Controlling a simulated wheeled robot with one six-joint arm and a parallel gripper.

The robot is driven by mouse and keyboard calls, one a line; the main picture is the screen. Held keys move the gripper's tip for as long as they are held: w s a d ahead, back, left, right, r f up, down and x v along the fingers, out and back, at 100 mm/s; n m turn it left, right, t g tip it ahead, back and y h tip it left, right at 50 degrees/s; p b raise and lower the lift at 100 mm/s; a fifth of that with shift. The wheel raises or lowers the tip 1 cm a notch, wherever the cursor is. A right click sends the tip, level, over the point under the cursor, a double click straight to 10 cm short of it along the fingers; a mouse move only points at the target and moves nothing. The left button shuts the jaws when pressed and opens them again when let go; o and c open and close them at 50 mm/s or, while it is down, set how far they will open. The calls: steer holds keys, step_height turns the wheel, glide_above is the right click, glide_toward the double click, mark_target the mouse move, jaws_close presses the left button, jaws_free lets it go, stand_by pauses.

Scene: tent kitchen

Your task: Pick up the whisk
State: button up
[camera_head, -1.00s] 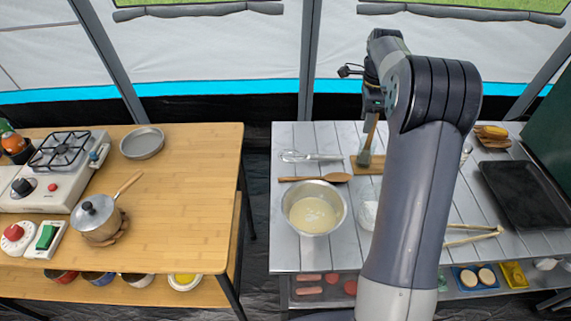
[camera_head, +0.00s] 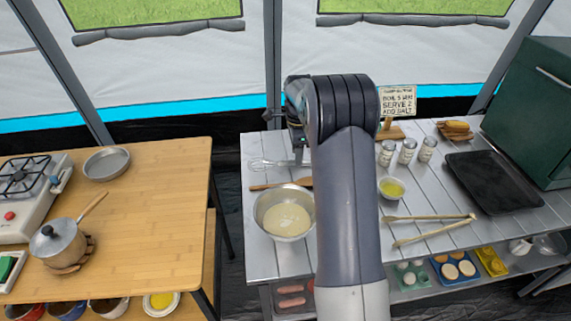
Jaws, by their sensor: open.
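The whisk (camera_head: 265,164) lies on the grey slatted table, behind the metal bowl. Its wire head points left and its handle runs right, towards my gripper. My gripper (camera_head: 298,150) hangs pointing down over the handle end of the whisk, open. The fingertips are small and partly hidden by my arm, so I cannot tell whether they touch the handle.
A metal bowl (camera_head: 284,220) of batter and a wooden spoon (camera_head: 263,187) lie just in front of the whisk. Shakers (camera_head: 408,150), a small yellow-filled bowl (camera_head: 391,189), tongs (camera_head: 430,231) and a black tray (camera_head: 493,182) stand to the right.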

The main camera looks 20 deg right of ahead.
steer(key=shift+f, duration=1.6)
steer(key=shift+c, duration=0.2)
jaws_close()
